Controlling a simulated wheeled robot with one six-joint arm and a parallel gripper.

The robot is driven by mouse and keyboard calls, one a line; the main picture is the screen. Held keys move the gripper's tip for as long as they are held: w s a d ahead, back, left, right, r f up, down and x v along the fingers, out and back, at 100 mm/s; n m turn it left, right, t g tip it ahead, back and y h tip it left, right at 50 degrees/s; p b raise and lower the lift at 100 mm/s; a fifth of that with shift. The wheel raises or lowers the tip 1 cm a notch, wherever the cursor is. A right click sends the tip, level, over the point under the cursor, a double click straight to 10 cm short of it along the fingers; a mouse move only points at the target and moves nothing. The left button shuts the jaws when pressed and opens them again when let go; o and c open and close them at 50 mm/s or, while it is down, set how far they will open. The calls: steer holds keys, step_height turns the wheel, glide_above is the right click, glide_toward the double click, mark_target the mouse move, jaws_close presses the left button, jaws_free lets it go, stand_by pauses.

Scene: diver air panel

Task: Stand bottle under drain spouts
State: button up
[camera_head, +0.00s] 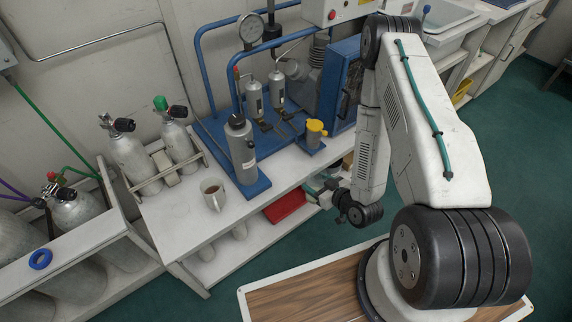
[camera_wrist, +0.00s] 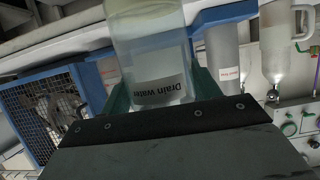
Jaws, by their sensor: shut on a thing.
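A clear bottle (camera_wrist: 148,50) with a "Drain Water" label fills the upper middle of the wrist view. My gripper (camera_wrist: 162,100) is shut on it, with a green finger on each side. In the head view my gripper (camera_head: 322,186) is low at the bench's front edge, right of the red tray; the bottle is too small and covered there to make out clearly. Two grey filter bowls (camera_head: 254,98) (camera_head: 277,90) stand on the blue-framed unit, with small dark drain fittings (camera_head: 264,125) below them. My gripper is in front of and below these fittings, apart from them.
A tall grey cylinder (camera_head: 240,150) and a yellow-topped cup (camera_head: 315,134) stand near the unit's front. A mug (camera_head: 213,196) is on the white bench (camera_head: 180,225). A red tray (camera_head: 285,206) lies on the lower shelf. A mesh-sided blue guard (camera_wrist: 50,105) shows left in the wrist view.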

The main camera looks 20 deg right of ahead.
steer(key=shift+w+a+f, duration=0.25)
steer(key=shift+w+a, duration=0.65)
steer(key=shift+w, duration=1.8)
steer(key=shift+w+a+f, duration=0.25)
steer(key=shift+w+a, duration=0.6)
steer(key=shift+w, duration=1.9)
steer(key=shift+w+a+f, duration=0.25)
steer(key=shift+w+a, duration=0.65)
steer(key=shift+w, duration=1.8)
steer(key=o, duration=1)
steer(key=shift+f, duration=0.1)
